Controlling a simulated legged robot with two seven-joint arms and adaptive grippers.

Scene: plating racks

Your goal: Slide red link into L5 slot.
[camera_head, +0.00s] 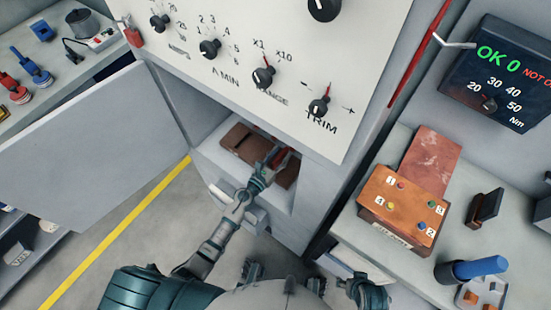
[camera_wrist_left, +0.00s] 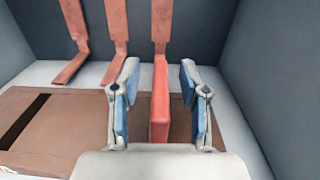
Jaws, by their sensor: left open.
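The red link (camera_wrist_left: 160,103) stands upright between the spread fingers of my left gripper (camera_wrist_left: 160,95) in the left wrist view. Gaps show on both sides of it. Its lower end meets the brown slotted base (camera_wrist_left: 68,105), but I cannot tell how deep it sits. In the head view my left gripper (camera_head: 270,162) is inside the cabinet opening, beside the red link (camera_head: 282,158) and above the brown base (camera_head: 240,144). No L5 label is readable. Part of my right gripper (camera_head: 368,294) shows at the bottom of the head view; its fingers are unclear.
Copper-red bars (camera_wrist_left: 113,35) stand at the back of the compartment, with grey walls close on both sides. A dark empty slot (camera_wrist_left: 22,122) shows at the left. The cabinet door (camera_head: 85,150) is open. A bench with a numbered orange block (camera_head: 402,206) stands right.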

